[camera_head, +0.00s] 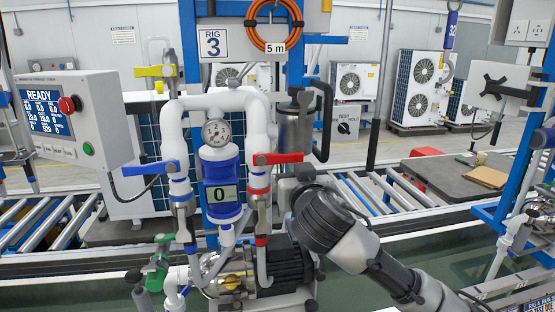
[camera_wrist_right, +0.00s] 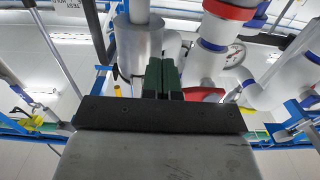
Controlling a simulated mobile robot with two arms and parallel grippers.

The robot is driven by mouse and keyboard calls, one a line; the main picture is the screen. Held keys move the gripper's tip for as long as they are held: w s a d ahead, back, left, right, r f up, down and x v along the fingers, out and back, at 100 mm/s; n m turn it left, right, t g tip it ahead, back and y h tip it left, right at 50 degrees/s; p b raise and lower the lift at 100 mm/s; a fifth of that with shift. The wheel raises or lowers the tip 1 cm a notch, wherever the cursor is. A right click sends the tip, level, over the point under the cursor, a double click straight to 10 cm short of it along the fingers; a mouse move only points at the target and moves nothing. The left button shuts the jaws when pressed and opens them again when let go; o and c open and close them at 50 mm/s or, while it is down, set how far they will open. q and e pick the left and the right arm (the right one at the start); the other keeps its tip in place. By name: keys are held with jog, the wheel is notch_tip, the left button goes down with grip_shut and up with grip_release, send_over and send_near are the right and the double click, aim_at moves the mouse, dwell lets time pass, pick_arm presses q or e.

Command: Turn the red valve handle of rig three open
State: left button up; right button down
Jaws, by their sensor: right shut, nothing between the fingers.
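The rig 3 sign (camera_head: 213,43) hangs above white piping. The red valve handle (camera_head: 278,158) sits on the right vertical pipe, lying level and pointing right, crosswise to the pipe. My right gripper (camera_head: 302,176) is just right of and slightly below the handle's free end; its fingers are largely hidden behind my wrist. In the right wrist view, its green fingers (camera_wrist_right: 162,76) are shut together and empty. The red handle (camera_wrist_right: 207,94) shows there just right of the fingers, partly hidden by the gripper body; contact cannot be told. My left gripper is not in view.
A blue handle (camera_head: 150,168) is on the left pipe, yellow handles (camera_head: 155,71) above. A gauge (camera_head: 216,132) and blue meter (camera_head: 221,190) stand between the pipes. A grey cylinder (camera_head: 296,125) stands close behind my right gripper. A pump (camera_head: 265,268) sits below.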

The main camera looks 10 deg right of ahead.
aim_at(291, 156)
jog(key=shift+r, duration=0.2)
jog(key=shift+r, duration=0.25)
jog(key=shift+r+p, duration=0.5)
jog(key=shift+p, duration=0.15)
dwell(0.3)
jog(key=shift+r, duration=0.3)
jog(key=shift+a+r+p, duration=0.35)
jog(key=shift+r+p, duration=0.3)
jog(key=shift+p, duration=0.2)
dwell(0.5)
jog(key=shift+a+r+p, duration=0.75)
jog(key=shift+a+p, duration=0.05)
dwell(1.2)
jog(key=shift+a+r+p, duration=0.15)
jog(key=shift+a+p, duration=0.05)
jog(key=shift+a, duration=0.35)
jog(key=shift+a+r+p, duration=0.15)
jog(key=shift+a+p, duration=0.05)
jog(key=shift+a, duration=0.3)
dwell(1.4)
jog(key=shift+d, duration=0.3)
